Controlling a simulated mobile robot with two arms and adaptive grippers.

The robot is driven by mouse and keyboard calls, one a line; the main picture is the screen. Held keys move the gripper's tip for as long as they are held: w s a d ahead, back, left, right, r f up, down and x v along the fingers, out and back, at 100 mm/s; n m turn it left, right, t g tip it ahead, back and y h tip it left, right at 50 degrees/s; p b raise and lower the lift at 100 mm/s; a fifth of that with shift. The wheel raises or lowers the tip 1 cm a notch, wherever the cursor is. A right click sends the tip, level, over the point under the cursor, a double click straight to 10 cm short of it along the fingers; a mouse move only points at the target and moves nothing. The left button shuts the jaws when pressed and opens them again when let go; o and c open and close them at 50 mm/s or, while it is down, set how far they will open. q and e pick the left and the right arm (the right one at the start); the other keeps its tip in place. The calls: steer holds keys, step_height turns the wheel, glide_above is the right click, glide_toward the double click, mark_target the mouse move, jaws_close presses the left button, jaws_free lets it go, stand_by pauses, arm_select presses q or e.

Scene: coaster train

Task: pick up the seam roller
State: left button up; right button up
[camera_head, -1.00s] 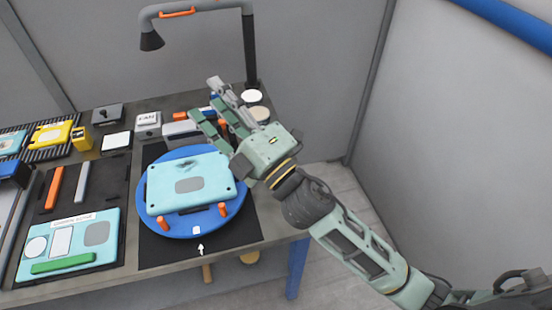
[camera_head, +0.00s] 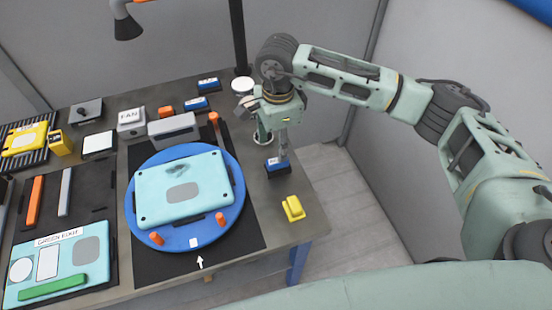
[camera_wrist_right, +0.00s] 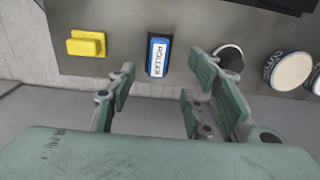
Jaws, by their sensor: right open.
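A blue block with a white label reading ROLLER (camera_wrist_right: 158,55) lies near the table edge in the right wrist view. In the head view the same blue block (camera_head: 277,166) sits on the right part of the table, below my right gripper. My right gripper (camera_head: 276,144) points down there. In the wrist view its two fingers (camera_wrist_right: 160,66) are apart with nothing between them, and the labelled block shows beyond the gap. No contact with it is visible. My left gripper is not in view.
A yellow block (camera_head: 292,208) lies nearer the front edge. A blue turntable (camera_head: 228,214) with a light-blue panel (camera_head: 150,187) stands to the left. Round white-topped items (camera_wrist_right: 292,70) stand to the right in the wrist view. Bare table lies around the labelled block.

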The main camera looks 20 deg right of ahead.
mark_target(278, 167)
steer(key=f+p, duration=0.1)
steer(key=f, duration=0.1)
steer(key=f+p, duration=0.1)
steer(key=f, duration=0.1)
steer(key=f+p, duration=0.2)
steer(key=shift+s+f, duration=0.25)
steer(key=shift+f, duration=0.45)
steer(key=shift+c, duration=0.4)
jaws_close()
